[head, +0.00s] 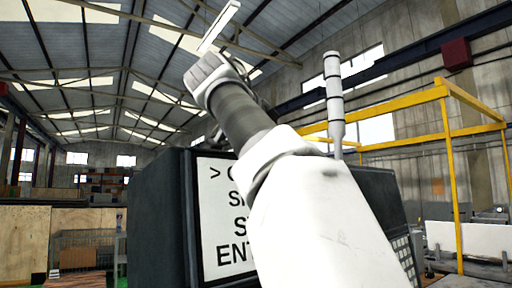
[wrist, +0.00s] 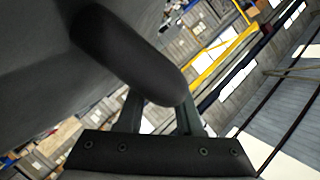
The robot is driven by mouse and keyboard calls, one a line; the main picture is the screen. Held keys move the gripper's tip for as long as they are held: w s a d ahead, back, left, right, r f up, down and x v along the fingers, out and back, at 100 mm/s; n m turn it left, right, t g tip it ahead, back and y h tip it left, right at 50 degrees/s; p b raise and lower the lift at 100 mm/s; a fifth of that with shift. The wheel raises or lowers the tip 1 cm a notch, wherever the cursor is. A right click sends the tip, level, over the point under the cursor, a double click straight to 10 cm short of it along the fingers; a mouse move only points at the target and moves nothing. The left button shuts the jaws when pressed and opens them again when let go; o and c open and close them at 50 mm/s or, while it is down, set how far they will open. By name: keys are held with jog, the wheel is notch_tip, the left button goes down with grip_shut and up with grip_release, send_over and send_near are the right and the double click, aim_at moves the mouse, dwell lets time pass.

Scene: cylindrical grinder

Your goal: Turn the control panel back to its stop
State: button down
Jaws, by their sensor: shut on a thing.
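The control panel (head: 166,215) is a dark box in the middle of the head view. Its white screen (head: 217,240) shows black text, and my arm covers much of the front. A keypad (head: 403,252) shows at its right edge. In the wrist view, a dark rounded bar (wrist: 125,50), which looks like the panel's handle, runs beside a large grey surface (wrist: 35,75). My gripper (wrist: 160,112) is shut on this bar, which partly hides the fingers.
A white and grey banded signal column (head: 334,95) stands upright behind the panel. A yellow frame (head: 450,170) rises at the right. Wooden boards (head: 75,225) and a wire cage stand at the far left. The space above the panel looks open.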

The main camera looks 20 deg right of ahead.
jog(key=c, duration=0.9)
grip_release()
jog(key=shift+a+f, duration=0.35)
jog(key=o, duration=0.3)
jog(key=shift+s+a+r, duration=0.2)
jog(key=shift+a, duration=0.15)
jog(key=shift+d, duration=0.35)
jog(key=p+v, duration=0.1)
jog(key=v, duration=1.6)
jog(key=shift+s+r+p, duration=0.15)
jog(key=shift+r+p, duration=0.05)
jog(key=shift+p, duration=0.15)
